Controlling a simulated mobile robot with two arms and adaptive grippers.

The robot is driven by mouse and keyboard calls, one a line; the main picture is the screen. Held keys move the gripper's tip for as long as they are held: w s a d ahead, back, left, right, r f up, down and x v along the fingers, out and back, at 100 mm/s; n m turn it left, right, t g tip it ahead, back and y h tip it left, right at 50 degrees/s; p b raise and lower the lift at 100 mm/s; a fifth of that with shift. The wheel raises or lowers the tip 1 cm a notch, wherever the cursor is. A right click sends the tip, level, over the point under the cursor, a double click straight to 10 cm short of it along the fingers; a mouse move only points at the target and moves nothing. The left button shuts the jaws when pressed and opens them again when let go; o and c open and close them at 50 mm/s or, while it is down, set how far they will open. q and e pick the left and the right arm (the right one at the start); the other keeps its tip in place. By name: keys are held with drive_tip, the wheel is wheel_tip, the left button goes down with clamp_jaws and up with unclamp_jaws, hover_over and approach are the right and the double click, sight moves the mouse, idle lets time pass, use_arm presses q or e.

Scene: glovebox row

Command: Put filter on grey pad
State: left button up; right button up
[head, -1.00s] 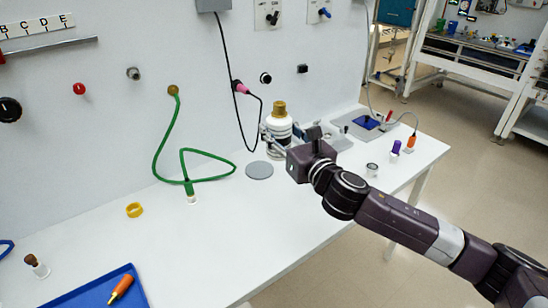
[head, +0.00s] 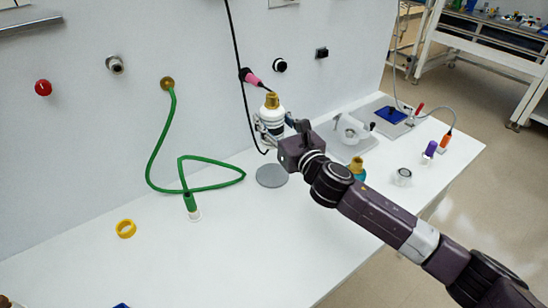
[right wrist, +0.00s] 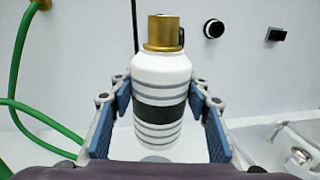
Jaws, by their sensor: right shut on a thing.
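The filter looks like a white bottle-shaped cylinder with dark bands and a gold top (head: 272,103). It also stands upright in the middle of the right wrist view (right wrist: 161,90). My right gripper (head: 271,132) is shut on it, with a blue-padded finger on either side. The round grey pad (head: 272,176) lies flat on the white bench, below the filter in the head view. The filter appears raised behind or above the pad, apart from it. My left gripper is out of view.
A green hose (head: 190,187) lies left of the pad, and a yellow ring (head: 126,229) farther left. A teal, gold-capped bottle (head: 357,166) is partly hidden by my right arm. A small metal-rimmed cup (head: 403,177) stands right.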

wheel_tip(320, 180, down, 5)
drive_tip(key=shift+w+f+b, duration=0.1)
drive_tip(key=shift+w+b, duration=0.05)
drive_tip(key=shift+b, duration=0.25)
wheel_tip(320, 180, down, 3)
drive_tip(key=shift+r+b, duration=0.2)
drive_tip(key=shift+b, duration=0.1)
wheel_tip(320, 180, down, 4)
drive_tip(key=shift+r+b, duration=0.2)
drive_tip(key=shift+b, duration=0.35)
drive_tip(key=shift+f, duration=0.3)
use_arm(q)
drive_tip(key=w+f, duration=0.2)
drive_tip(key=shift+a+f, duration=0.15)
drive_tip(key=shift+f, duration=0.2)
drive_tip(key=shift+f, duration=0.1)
use_arm(e)
drive_tip(key=shift+f, duration=0.1)
